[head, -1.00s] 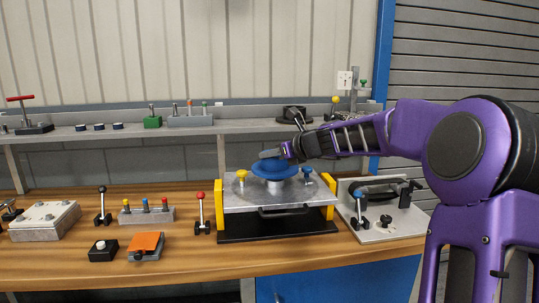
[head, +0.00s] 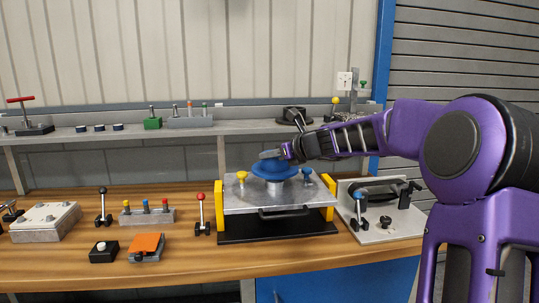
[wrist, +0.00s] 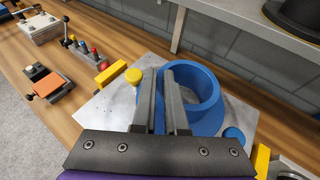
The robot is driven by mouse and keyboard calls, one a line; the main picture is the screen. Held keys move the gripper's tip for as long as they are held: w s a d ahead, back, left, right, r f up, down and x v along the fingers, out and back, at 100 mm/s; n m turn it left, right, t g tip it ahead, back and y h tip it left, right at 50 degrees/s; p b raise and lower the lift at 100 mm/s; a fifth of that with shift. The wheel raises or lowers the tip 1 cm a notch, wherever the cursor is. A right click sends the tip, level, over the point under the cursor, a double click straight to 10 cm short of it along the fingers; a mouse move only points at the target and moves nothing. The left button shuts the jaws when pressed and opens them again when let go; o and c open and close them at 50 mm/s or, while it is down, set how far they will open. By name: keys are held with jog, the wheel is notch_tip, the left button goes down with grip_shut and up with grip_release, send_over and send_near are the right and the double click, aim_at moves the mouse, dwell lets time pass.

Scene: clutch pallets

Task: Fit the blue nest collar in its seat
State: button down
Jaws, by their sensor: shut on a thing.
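The blue collar (head: 273,172) is a wide flange with a raised ring. It sits at the middle of the metal pallet plate (head: 240,203), over a pale round post or seat (head: 275,186). My gripper (head: 272,155) is shut on the collar's ring wall. In the wrist view the two fingers (wrist: 172,85) pinch the left side of the ring (wrist: 205,88), whose opening faces up. The collar looks level. Whether its underside is fully down on the seat is hidden by the flange.
A yellow knob (head: 242,177) and a blue knob (head: 307,174) stand on the plate beside the collar. Yellow end guides (head: 220,206) flank the plate. A red-topped lever (head: 201,212) stands left, and a clamp fixture (head: 385,220) right. A shelf (head: 80,136) runs behind.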

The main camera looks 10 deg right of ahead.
aim_at(269, 170)
jog(key=shift+f, duration=0.1)
dwell(0.4)
jog(key=shift+f+b, duration=0.45)
jog(key=shift+f, duration=1.85)
dwell(0.5)
jog(key=shift+c, duration=2.4)
grip_release()
jog(key=shift+r, duration=0.1)
notch_tip(269, 170, up, 7)
jog(key=p, duration=0.6)
